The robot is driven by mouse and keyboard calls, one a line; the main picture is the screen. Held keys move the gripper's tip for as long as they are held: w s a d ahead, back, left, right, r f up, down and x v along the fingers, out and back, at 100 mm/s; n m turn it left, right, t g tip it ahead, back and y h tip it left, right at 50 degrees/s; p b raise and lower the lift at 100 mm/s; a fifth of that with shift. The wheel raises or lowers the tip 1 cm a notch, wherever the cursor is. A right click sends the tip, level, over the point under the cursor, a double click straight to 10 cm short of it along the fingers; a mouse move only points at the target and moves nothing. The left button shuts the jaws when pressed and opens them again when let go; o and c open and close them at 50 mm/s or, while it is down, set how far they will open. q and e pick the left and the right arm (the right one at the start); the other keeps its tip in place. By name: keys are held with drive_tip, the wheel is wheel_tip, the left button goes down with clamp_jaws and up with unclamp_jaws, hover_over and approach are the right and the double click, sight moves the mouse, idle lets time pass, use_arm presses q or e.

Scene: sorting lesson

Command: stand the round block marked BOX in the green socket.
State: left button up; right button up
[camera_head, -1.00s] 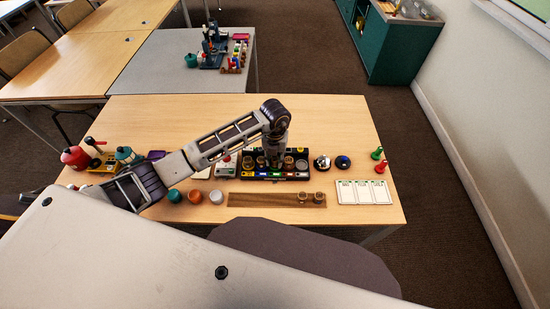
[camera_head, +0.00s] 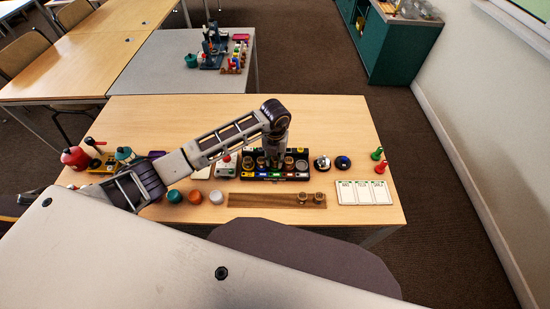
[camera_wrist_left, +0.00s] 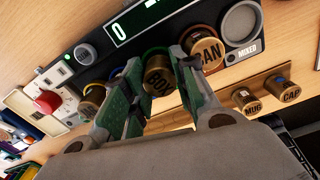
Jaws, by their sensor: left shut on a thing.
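The round brown block marked BOX (camera_wrist_left: 157,80) sits between the fingers of my left gripper (camera_wrist_left: 158,92) in the wrist view, its lettered face toward the camera. My left gripper is shut on it. In the head view the left gripper (camera_head: 273,163) points down at the black socket tray (camera_head: 246,158), over its middle. A green patch (camera_head: 290,175) shows on the tray's front edge. My right gripper is not in view.
A round block marked CAN (camera_wrist_left: 208,52) stands close beside the gripper. Blocks marked MUG (camera_wrist_left: 246,101) and CAP (camera_wrist_left: 283,88) stand on a wooden rail (camera_head: 262,200) in front. White cards (camera_head: 363,191) lie at the right. Coloured round pieces (camera_head: 195,197) stand left of the rail.

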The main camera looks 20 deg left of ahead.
use_arm(q)
drive_tip(key=shift+f+b, duration=0.4)
drive_tip(key=shift+f, duration=0.2)
idle(0.8)
drive_tip(key=o, duration=0.5)
